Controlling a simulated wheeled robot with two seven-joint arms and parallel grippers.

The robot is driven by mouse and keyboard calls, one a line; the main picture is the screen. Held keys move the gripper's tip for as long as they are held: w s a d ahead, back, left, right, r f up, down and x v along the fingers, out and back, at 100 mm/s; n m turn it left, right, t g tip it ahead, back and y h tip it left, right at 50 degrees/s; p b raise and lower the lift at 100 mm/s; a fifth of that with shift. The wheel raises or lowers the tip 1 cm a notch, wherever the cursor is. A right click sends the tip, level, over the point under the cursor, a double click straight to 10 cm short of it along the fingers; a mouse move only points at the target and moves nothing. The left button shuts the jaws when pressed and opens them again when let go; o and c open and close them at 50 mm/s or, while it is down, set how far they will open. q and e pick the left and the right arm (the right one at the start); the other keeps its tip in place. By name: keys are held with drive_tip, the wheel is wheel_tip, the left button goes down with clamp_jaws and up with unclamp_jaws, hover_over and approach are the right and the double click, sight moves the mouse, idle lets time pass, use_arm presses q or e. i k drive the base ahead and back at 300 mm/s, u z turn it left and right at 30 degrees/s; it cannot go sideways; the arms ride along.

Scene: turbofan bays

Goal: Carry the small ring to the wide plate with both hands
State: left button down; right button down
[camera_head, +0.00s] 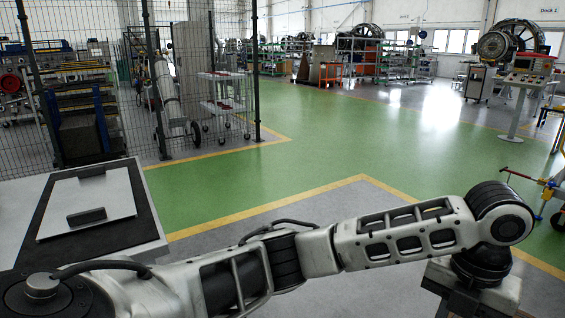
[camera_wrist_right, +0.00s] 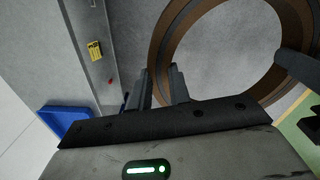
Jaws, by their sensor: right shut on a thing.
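In the right wrist view my right gripper (camera_wrist_right: 160,80) is shut on the left edge of a brown ring (camera_wrist_right: 166,45) with a wide open middle. A dark bar reaches over the ring from the right edge of that view; I cannot tell what it is. In the head view neither the ring nor a gripper shows; one of my arms crosses the lower part. A pale flat plate (camera_head: 105,193) with two dark handle blocks lies on a black mat at the left. I cannot tell whether it is the wide plate.
The plate's black mat (camera_head: 150,228) lies on a grey bench top at the left. Green floor (camera_head: 300,165) with yellow lines is open ahead. A mesh fence (camera_head: 215,75) stands at the back left. A console (camera_head: 525,85) and a yellow-red frame (camera_head: 552,188) stand at the right.

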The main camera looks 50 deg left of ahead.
sight(89, 196)
drive_tip(key=u, duration=1.5)
drive_tip(key=i, duration=5.25)
drive_tip(key=u, duration=4.5)
